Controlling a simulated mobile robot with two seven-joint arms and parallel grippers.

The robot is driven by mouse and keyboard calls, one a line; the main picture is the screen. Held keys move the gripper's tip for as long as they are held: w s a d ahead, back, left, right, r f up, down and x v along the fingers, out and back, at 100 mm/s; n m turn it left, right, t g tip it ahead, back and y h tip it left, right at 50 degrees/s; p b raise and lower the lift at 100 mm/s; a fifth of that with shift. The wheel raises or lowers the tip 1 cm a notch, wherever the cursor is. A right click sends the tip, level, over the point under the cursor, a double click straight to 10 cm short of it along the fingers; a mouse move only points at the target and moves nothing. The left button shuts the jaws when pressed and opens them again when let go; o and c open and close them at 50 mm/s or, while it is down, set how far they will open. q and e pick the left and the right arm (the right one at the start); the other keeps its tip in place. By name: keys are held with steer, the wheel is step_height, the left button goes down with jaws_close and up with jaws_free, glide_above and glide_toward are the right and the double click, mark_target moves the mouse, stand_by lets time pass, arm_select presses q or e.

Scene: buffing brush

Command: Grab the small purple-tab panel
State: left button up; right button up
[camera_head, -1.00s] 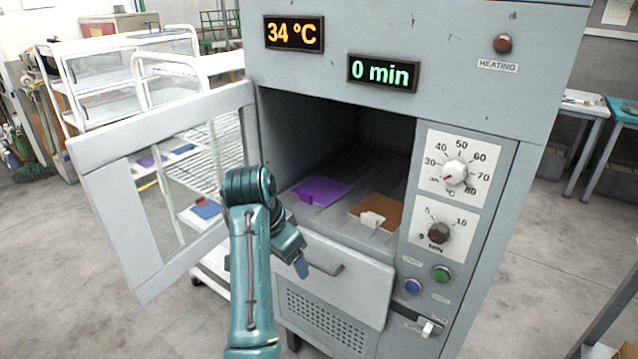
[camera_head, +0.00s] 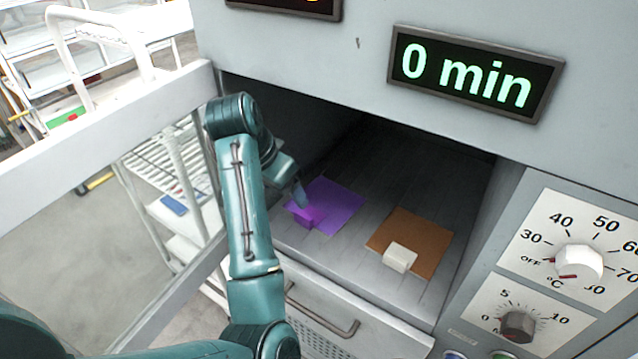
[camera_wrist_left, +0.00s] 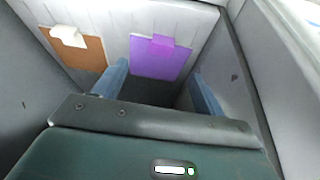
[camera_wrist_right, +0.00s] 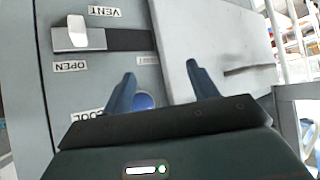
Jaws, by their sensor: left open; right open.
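The purple panel (camera_head: 338,204) lies flat on the floor of the open oven chamber, at the left, with its purple tab (camera_head: 306,215) toward the opening. My left gripper (camera_head: 300,196) is open just by the tab at the chamber mouth; a gap to it is hard to judge here. In the left wrist view the purple panel (camera_wrist_left: 158,64) and its tab (camera_wrist_left: 163,41) appear between and beyond the open fingers (camera_wrist_left: 160,85), with nothing held. My right gripper (camera_wrist_right: 160,76) is open and empty in front of the oven's lower front, outside the head view.
A brown panel (camera_head: 424,238) with a white tab (camera_head: 399,257) lies right of the purple one. The oven door (camera_head: 90,135) stands open at the left. A drawer handle (camera_head: 322,318) is below the chamber. A lever (camera_wrist_right: 92,38) and blue button are near my right gripper.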

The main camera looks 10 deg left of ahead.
arm_select(q)
glide_toward(304, 214)
steer(key=x, duration=0.3)
steer(key=shift+s+b, duration=0.3)
steer(key=shift+b, duration=0.05)
steer(key=shift+w+p+x, duration=0.2)
steer(key=shift+p+x, duration=0.15)
steer(key=shift+x, duration=2.5)
steer(key=shift+c, duration=0.5)
steer(key=c, duration=0.9)
steer(key=shift+r, duration=0.1)
steer(key=shift+c, duration=0.5)
steer(key=shift+r, duration=0.1)
